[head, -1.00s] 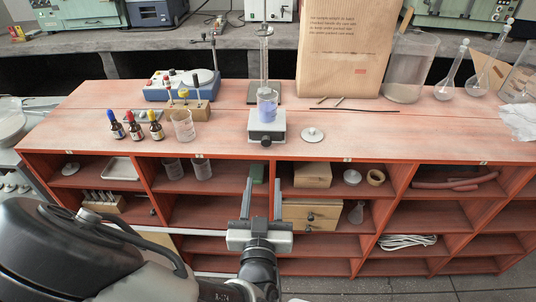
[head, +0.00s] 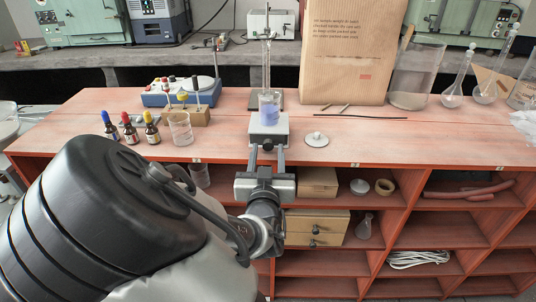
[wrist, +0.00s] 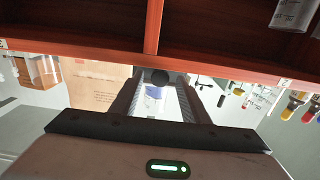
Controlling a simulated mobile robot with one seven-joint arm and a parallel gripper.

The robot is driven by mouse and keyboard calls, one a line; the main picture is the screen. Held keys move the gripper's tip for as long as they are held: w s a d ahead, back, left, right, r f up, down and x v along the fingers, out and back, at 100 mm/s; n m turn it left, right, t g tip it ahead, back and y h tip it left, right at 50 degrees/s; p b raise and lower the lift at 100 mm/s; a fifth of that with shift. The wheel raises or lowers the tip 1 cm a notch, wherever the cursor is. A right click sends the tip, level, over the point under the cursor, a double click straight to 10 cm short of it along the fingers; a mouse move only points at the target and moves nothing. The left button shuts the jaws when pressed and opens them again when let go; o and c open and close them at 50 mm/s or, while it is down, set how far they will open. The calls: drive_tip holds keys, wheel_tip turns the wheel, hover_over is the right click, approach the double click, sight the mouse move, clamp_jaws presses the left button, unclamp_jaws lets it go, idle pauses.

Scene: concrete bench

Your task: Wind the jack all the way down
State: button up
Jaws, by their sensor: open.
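The jack (head: 269,126) is a small grey block-like stand near the front edge of the bench top in the head view. A beaker of blue liquid (head: 269,108) stands on it. A dark round knob (wrist: 160,77) on the jack's front shows between my fingers in the wrist view; in the head view it is hard to make out. My gripper (head: 267,152) is open, its two fingers pointing at the jack's front from just in front of the bench edge. The fingers appear to lie either side of the knob; contact cannot be told.
The bench (head: 400,145) has open shelves below its front edge. Left of the jack stand an empty beaker (head: 180,128) and dropper bottles (head: 130,128). A white lid (head: 316,139) lies close right. A tall stand (head: 265,60) and paper bag (head: 350,50) are behind.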

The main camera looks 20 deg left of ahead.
drive_tip(key=c, duration=1.1)
drive_tip(key=shift+o, duration=0.2)
drive_tip(key=shift+r+n+p, duration=0.2)
drive_tip(key=shift+n+p, duration=0.4)
drive_tip(key=shift+f+n+p, duration=0.2)
drive_tip(key=shift+n+p, duration=0.2)
drive_tip(key=shift+n, duration=0.7)
drive_tip(key=o, duration=1.1)
drive_tip(key=shift+c, duration=0.2)
